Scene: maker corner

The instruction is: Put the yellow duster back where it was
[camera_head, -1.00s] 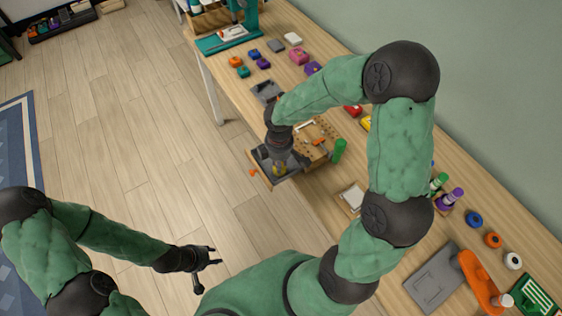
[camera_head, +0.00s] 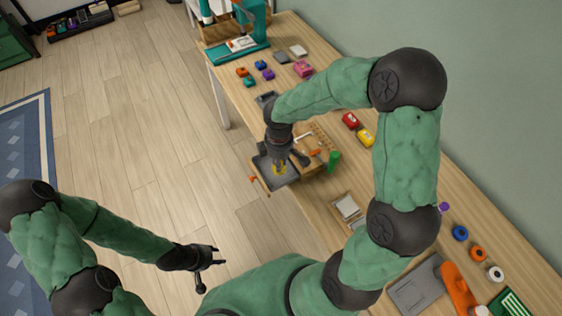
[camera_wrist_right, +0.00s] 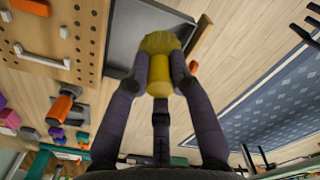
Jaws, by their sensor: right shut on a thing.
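My right gripper (camera_head: 283,167) is shut on the yellow duster (camera_head: 279,170). In the right wrist view the duster (camera_wrist_right: 160,44) shows as a yellow body with a fluffier end pointing away from the fingers. The gripper holds it over a grey-lined tray (camera_head: 264,168) with a wooden rim, which looks like an open drawer. The tray (camera_wrist_right: 122,45) also shows behind the duster in the wrist view. Whether the duster touches the tray floor I cannot tell. My left gripper (camera_head: 212,272) is open and empty above the floor, away from the table.
A wooden pegboard box (camera_head: 318,134) with tools adjoins the tray, with a green cylinder (camera_head: 334,160) beside it. An orange knob (camera_head: 253,179) is on the tray's front. Small coloured blocks (camera_head: 262,65) lie further back on the table. Open floor (camera_head: 170,150) lies left.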

